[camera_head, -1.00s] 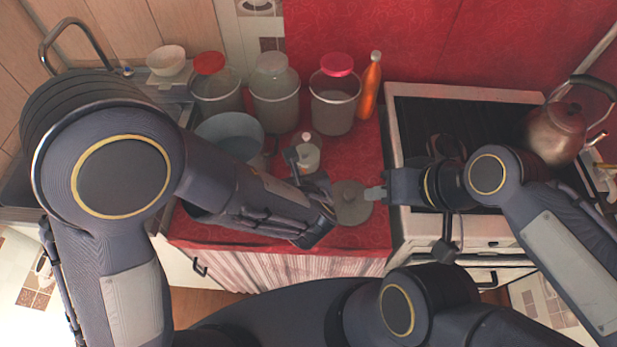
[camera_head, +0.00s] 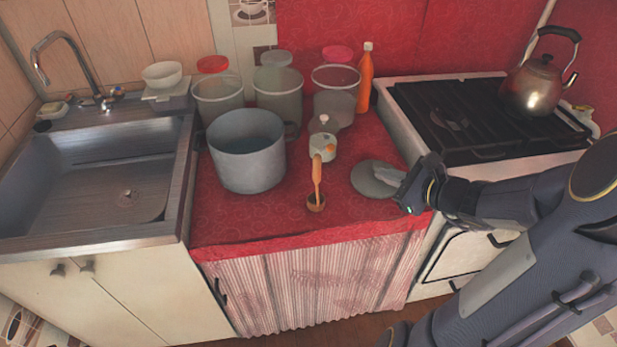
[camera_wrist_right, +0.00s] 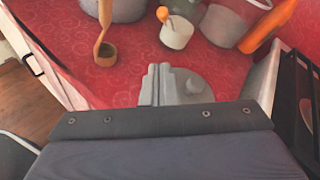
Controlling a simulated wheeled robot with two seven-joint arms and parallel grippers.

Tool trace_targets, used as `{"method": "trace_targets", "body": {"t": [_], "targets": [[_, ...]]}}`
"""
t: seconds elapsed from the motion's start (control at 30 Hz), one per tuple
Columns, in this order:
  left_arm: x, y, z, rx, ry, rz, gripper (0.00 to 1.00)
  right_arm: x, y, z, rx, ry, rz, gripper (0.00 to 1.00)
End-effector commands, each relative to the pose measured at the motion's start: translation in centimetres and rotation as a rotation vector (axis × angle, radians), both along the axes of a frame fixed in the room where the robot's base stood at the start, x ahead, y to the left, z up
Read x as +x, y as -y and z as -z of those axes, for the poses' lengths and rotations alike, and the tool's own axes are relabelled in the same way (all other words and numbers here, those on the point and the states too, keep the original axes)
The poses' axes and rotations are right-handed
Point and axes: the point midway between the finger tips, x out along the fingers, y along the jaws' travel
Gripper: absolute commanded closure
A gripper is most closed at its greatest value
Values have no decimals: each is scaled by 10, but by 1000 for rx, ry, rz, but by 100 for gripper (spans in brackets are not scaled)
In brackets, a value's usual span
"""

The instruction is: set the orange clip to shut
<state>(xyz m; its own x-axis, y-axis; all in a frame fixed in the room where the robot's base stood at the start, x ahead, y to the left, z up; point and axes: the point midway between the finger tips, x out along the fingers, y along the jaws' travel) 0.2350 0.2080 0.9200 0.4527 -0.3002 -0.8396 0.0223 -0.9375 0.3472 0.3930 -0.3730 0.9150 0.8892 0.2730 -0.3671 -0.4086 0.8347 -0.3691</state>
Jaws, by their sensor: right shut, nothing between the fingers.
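The orange clip (camera_wrist_right: 163,14) shows in the right wrist view on the side of a small white jar (camera_wrist_right: 177,32). I cannot tell from these views whether the clip is open or shut. My right gripper (camera_head: 388,174) is shut and empty, over the edge of a grey round lid, right of and nearer than the jar; its fingers (camera_wrist_right: 158,84) show together in the wrist view. My left gripper is out of view.
The ladle (camera_head: 317,184) stands in front of the jar. A large grey pot (camera_head: 246,165) is on its left, and lidded canisters (camera_head: 278,92) and an orange bottle (camera_head: 365,80) are behind. The round lid (camera_head: 366,184) lies near the stove (camera_head: 424,142). The counter's front left is clear.

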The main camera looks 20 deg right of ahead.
Motion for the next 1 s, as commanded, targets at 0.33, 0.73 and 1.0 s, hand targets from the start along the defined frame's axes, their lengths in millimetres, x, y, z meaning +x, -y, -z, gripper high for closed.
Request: {"method": "trace_targets", "body": {"t": [0.33, 0.73, 1.0], "targets": [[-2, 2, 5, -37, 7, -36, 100, 33, -3, 18, 24, -1, 27, 100], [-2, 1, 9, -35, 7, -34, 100, 104, -28, 32, 22, 2, 25, 100], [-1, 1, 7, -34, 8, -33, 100, 121, -39, 26, 20, -1, 28, 100]]}}
